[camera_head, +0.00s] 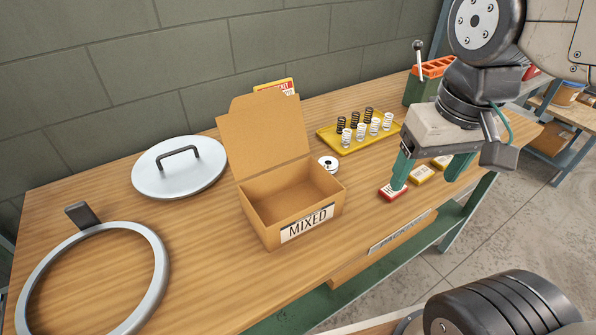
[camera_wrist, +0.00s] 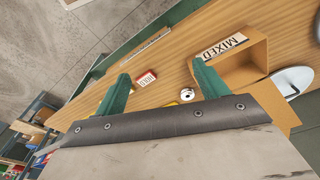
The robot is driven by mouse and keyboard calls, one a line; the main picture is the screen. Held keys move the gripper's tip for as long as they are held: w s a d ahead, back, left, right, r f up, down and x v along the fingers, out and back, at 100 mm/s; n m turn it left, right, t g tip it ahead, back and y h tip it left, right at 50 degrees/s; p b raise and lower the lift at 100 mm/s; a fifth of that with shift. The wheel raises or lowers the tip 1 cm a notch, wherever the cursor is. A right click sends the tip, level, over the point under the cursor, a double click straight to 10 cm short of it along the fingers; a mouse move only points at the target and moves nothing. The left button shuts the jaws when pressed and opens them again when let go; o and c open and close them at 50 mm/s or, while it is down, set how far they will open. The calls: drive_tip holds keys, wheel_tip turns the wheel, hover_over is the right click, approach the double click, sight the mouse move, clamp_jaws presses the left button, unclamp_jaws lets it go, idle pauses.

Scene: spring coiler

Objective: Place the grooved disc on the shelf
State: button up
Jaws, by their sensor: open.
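The grooved disc (camera_head: 328,163) is a small white, round piece with a dark centre. It sits on the wooden bench behind the right edge of the open cardboard box, partly hidden by it in the head view. It also shows in the wrist view (camera_wrist: 187,95). My gripper (camera_head: 424,181) is open and empty, fingers down, to the right of the disc and apart from it. Its green fingers also show in the wrist view (camera_wrist: 162,70). A green shelf-like surface (camera_head: 452,218) shows below the bench top; I cannot tell whether it is the task's shelf.
The cardboard box (camera_head: 263,236) marked MIXED stands open beside the disc. A red label block (camera_head: 393,193) lies by my left finger, with yellow ones near. A yellow tray (camera_head: 330,139) holds springs. A grey lid (camera_head: 178,168) and a ring (camera_head: 160,268) lie left. Bare wood separates them.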

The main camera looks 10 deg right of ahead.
drive_tip(key=w+a+f+m, duration=0.15)
drive_tip(key=w+m, duration=0.25)
drive_tip(key=w, duration=0.9)
drive_tip(key=m+g, duration=0.1)
drive_tip(key=m, duration=0.4)
approach(328, 159)
drive_tip(key=s, duration=0.2)
drive_tip(key=shift+w+a+f, duration=0.1)
drive_tip(key=shift+w+f, duration=0.05)
drive_tip(key=shift+f, duration=1.3)
drive_tip(key=shift+w+a+f, duration=0.1)
drive_tip(key=shift+w+f, duration=0.05)
drive_tip(key=shift+f, duration=1.3)
drive_tip(key=shift+w+f, duration=0.15)
drive_tip(key=shift+f, duration=1.3)
drive_tip(key=shift+c, duration=0.3)
